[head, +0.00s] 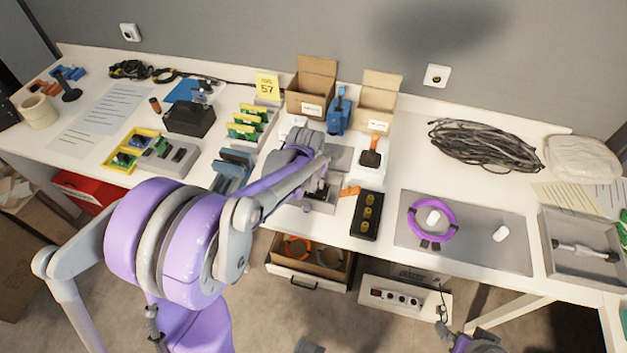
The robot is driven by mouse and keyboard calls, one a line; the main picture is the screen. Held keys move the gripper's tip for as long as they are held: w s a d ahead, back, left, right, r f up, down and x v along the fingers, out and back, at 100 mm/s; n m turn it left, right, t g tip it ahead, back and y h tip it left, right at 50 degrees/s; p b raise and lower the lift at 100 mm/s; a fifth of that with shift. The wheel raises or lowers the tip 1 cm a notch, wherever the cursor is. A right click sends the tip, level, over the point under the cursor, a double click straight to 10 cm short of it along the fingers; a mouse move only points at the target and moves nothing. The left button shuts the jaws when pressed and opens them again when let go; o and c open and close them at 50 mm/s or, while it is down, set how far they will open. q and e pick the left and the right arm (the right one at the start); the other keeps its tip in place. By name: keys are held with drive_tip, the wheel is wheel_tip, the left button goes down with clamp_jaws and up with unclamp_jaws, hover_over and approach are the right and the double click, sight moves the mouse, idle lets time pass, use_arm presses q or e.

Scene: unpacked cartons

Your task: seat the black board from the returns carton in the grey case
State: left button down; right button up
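My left arm reaches in from the left, and its gripper (318,186) is over the middle of the table. Whether its fingers are open or shut is too small to tell. Just under it is a grey case-like object (322,206) with something dark at its top, partly hidden by the arm. I cannot tell whether that dark part is the black board. Two open cardboard cartons, one on the left (309,88) and one on the right (378,103), stand at the back. Their labels are unreadable, and no black board shows clearly in either.
A blue tool (340,112) stands between the cartons. A black socket block (366,214) and an orange-handled tool (370,153) stand right of the gripper. Green boards (243,130) stand in a rack to its left. A purple ring (433,222) lies on a grey mat (480,248).

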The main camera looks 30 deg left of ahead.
use_arm(q)
drive_tip(key=shift+f+b, duration=0.3)
drive_tip(key=shift+f, duration=0.15)
drive_tip(key=shift+c, duration=1.9)
unclamp_jaws()
drive_tip(key=p+v, duration=0.1)
drive_tip(key=v, duration=0.9)
drive_tip(key=shift+r, duration=0.4)
